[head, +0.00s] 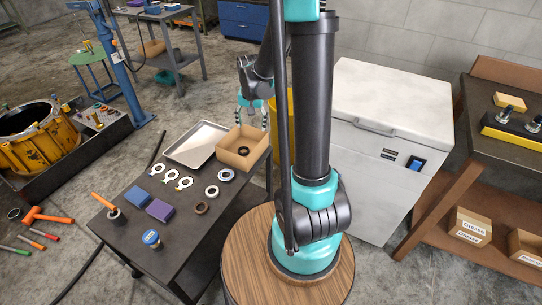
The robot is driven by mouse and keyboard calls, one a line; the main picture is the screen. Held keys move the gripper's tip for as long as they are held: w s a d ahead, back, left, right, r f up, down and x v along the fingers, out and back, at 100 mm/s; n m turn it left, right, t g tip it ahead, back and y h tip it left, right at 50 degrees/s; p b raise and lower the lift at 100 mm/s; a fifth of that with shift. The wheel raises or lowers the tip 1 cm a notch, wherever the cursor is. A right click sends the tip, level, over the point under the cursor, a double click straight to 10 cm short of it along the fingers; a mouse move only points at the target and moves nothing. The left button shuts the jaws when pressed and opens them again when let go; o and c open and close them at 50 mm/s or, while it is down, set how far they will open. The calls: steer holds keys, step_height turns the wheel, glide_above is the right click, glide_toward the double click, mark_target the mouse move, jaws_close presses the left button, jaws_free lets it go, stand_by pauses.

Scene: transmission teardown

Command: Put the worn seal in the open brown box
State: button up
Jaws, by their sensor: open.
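The open brown box (229,158) sits at the far right corner of the dark work table. A dark ring (243,151), which looks like a seal, lies flat inside it. Another dark brownish ring (201,207) lies on the table in front of the box; I cannot tell from this view which of the two is the worn seal. My gripper (252,122) is open, points down and is above the back part of the box. It appears empty and apart from the dark ring.
A shallow metal tray (197,143) lies left of the box. Two lighter rings (226,174) (212,191), several white tagged rings, blue and purple blocks (160,210), and a blue-topped can (151,239) are on the table (185,250). A white chest (390,100) stands to the right.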

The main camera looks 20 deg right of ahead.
steer(key=s+d+r+n+t, duration=0.1)
steer(key=s+n, duration=0.4)
steer(key=s, duration=1.5)
steer(key=shift+d+t, duration=0.4)
steer(key=shift+t, duration=0.3)
